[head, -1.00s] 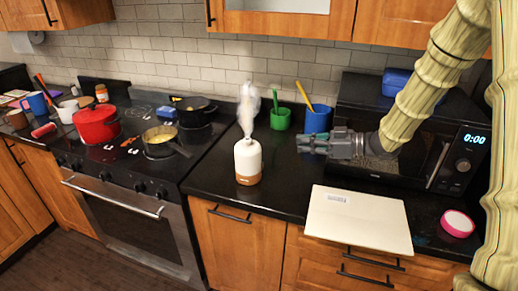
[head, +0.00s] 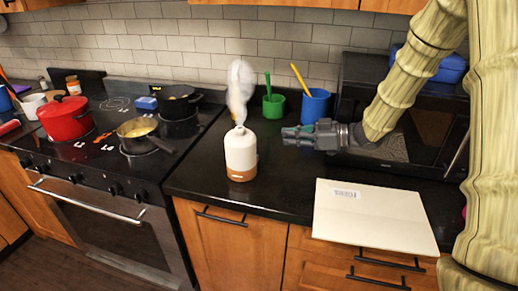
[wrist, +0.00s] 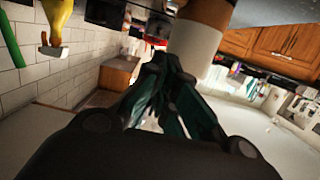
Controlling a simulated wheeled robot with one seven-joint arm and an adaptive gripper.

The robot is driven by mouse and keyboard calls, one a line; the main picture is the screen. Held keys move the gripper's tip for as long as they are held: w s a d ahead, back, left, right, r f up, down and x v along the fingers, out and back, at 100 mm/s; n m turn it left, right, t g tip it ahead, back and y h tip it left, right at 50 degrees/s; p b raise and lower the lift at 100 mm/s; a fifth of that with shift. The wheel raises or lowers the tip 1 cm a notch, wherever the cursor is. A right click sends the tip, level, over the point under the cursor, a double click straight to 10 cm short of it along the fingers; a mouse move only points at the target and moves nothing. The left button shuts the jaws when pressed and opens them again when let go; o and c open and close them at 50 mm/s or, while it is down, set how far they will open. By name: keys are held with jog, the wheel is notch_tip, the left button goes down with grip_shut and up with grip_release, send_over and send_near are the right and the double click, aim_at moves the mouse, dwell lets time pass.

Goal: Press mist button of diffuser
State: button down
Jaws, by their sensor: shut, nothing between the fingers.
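The diffuser (head: 241,150) is a white bottle shape with a brown base. It stands upright on the black counter, with white mist rising from its top. In the wrist view the diffuser (wrist: 194,42) shows beyond the fingers, its brown base toward the top edge. My gripper (head: 284,132) is shut and empty, to the right of the diffuser and pointing left at it, with a gap between them in the head view. In the wrist view my gripper's dark green fingers (wrist: 165,68) meet in front. I cannot make out a mist button.
A green cup (head: 274,106) and a blue cup (head: 315,105) with utensils stand behind my gripper. A microwave (head: 405,125) is beside my arm. A white board (head: 375,215) lies at the counter's front. The stove at left holds a red pot (head: 66,118) and pans.

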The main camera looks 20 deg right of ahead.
jog(key=shift+w+a, duration=0.1)
jog(key=x, duration=0.3)
jog(key=f+p+x, duration=0.1)
jog(key=x, duration=0.2)
jog(key=f+p+x, duration=0.1)
jog(key=x, duration=0.3)
jog(key=shift+f, duration=1)
jog(key=shift+f, duration=0.1)
